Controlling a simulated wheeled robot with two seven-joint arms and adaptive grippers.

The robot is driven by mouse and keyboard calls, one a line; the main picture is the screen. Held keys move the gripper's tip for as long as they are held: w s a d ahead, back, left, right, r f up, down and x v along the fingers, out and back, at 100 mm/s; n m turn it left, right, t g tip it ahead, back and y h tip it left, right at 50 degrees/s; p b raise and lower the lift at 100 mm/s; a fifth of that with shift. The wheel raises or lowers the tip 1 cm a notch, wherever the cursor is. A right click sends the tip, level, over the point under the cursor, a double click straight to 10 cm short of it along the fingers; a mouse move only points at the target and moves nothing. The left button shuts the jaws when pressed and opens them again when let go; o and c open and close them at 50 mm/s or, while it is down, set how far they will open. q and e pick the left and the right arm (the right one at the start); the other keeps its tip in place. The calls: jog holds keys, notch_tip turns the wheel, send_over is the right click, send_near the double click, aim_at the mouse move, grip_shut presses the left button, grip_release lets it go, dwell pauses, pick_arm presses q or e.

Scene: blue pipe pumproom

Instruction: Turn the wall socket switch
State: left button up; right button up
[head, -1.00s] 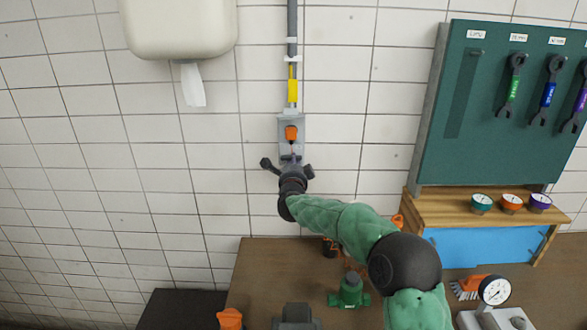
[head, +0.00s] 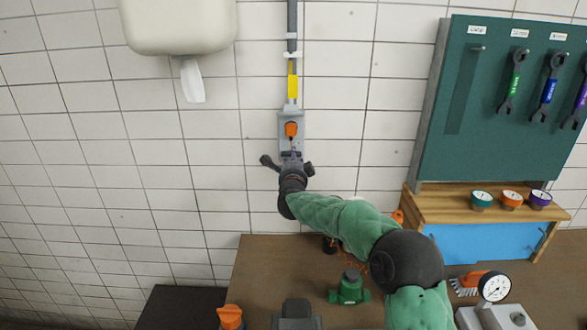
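The wall socket switch is an orange rotary knob (head: 291,129) on a grey box (head: 291,117) fixed to the white tiled wall, below a conduit with a yellow section. My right arm, in a green sleeve, reaches up to the wall from the lower right. My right gripper (head: 289,160) is just below the orange knob, in front of the lower part of the box. Its dark fingers are spread to the left and right, and nothing shows held between them. Contact with the box cannot be told.
A paper dispenser (head: 178,25) hangs upper left. A green tool board (head: 490,120) with wrenches hangs right, above a wooden shelf (head: 440,205) with gauges. The brown table (head: 260,265) below holds a green valve piece (head: 349,288) and a pressure gauge (head: 494,287).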

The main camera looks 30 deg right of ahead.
jog(key=v, duration=1.1)
jog(key=shift+s, duration=0.35)
jog(key=shift+a, duration=0.1)
